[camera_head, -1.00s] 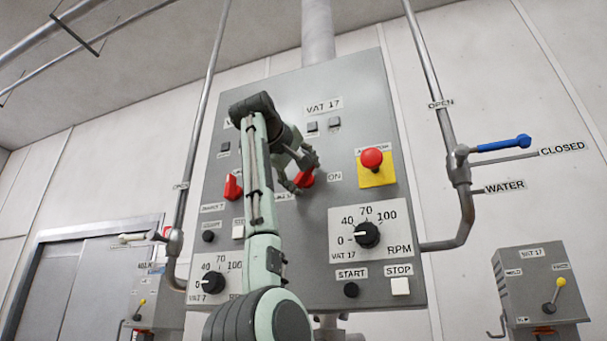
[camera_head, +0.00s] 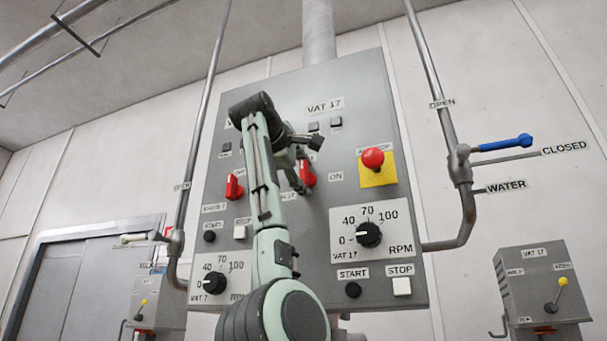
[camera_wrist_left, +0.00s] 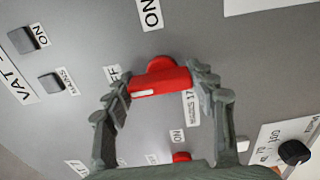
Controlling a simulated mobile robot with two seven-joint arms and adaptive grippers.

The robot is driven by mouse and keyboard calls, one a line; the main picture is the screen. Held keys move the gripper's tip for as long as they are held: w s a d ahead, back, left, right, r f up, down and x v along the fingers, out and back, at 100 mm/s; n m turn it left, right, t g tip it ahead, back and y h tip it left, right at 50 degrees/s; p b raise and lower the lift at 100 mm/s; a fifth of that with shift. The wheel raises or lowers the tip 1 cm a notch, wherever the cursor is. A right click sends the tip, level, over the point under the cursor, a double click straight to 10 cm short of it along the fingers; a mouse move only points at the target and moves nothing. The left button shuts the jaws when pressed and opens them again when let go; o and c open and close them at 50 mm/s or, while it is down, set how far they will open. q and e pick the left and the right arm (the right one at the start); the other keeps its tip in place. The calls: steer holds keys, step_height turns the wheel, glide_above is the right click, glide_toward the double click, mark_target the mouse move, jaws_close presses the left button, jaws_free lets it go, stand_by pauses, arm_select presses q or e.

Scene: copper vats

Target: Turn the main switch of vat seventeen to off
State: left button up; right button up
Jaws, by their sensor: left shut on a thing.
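The grey control panel (camera_head: 290,100) labelled VAT 17 fills the middle of the head view. Its red main switch (camera_head: 307,173), left of the ON label, is partly hidden by my left gripper (camera_head: 298,172). In the left wrist view the red handle (camera_wrist_left: 161,81) lies between the two fingers of my left gripper (camera_wrist_left: 163,84), which is shut on it. The handle's white mark is at the end nearest the partly covered OFF label (camera_wrist_left: 113,73); the ON label (camera_wrist_left: 150,12) lies off to its side. My right gripper is not in view.
A second red switch (camera_head: 234,187) is left of my arm. A red stop button (camera_head: 373,158) on a yellow plate and an RPM dial (camera_head: 368,235) are to the right. A pipe with a blue-handled valve (camera_head: 502,143) runs beside the panel.

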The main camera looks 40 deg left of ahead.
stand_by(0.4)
arm_select(q)
steer(key=o, duration=1.2)
steer(key=shift+s, duration=0.1)
steer(key=v, duration=1.2)
steer(key=x, duration=1.2)
